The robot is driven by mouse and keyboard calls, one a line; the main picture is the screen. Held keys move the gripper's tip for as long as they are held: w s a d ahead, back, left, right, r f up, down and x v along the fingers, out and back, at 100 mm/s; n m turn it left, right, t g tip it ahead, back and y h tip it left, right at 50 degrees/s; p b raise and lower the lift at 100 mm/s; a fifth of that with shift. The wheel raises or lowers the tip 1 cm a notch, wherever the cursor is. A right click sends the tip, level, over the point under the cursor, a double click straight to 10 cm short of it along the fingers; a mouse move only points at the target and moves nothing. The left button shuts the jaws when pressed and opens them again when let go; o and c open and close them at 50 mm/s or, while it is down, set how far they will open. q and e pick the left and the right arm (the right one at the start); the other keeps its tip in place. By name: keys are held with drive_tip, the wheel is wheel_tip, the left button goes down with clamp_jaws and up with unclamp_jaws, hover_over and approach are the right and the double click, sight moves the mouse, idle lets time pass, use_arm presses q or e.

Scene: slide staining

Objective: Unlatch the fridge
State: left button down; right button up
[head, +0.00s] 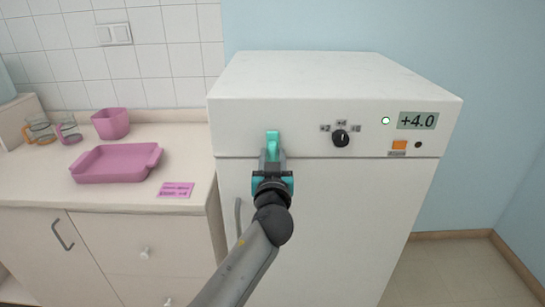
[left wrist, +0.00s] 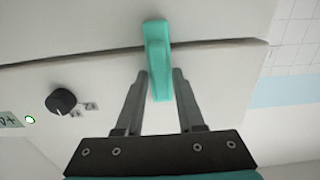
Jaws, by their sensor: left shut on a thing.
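The white fridge (head: 335,215) stands in the middle of the head view, its door shut below a control panel. A teal latch (head: 273,139) sits at the upper left of its front, across the seam between panel and door. The latch also shows in the left wrist view (left wrist: 157,55), where its free end lies between two grey fingers. My left gripper (head: 273,160) is shut on the latch; in the left wrist view its fingers (left wrist: 160,90) flank the teal piece. My right gripper is not in view.
The fridge panel has a black dial (head: 341,138), an orange switch (head: 399,145) and a display (head: 417,121) reading +4.0. A grey door handle (head: 238,217) is below the latch. The counter (head: 110,210) at left holds a pink tray (head: 115,165), a pink container (head: 111,123) and glass mugs (head: 40,128).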

use_arm(q)
drive_tip(key=shift+m, duration=0.4)
drive_tip(key=m, duration=0.3)
drive_tip(key=shift+d+m, duration=0.15)
drive_tip(key=shift+m, duration=0.25)
drive_tip(key=m+p, duration=0.1)
drive_tip(key=m, duration=0.3)
drive_tip(key=shift+d+f, duration=0.1)
drive_tip(key=m+p, duration=0.1)
drive_tip(key=m, duration=0.4)
drive_tip(key=shift+d+f, duration=0.1)
drive_tip(key=shift+f+m+p, duration=0.15)
drive_tip(key=shift+m+p, duration=0.45)
drive_tip(key=shift+m, duration=1.6)
drive_tip(key=c, duration=0.8)
unclamp_jaws()
drive_tip(key=shift+o, duration=0.2)
drive_tip(key=shift+s, duration=0.15)
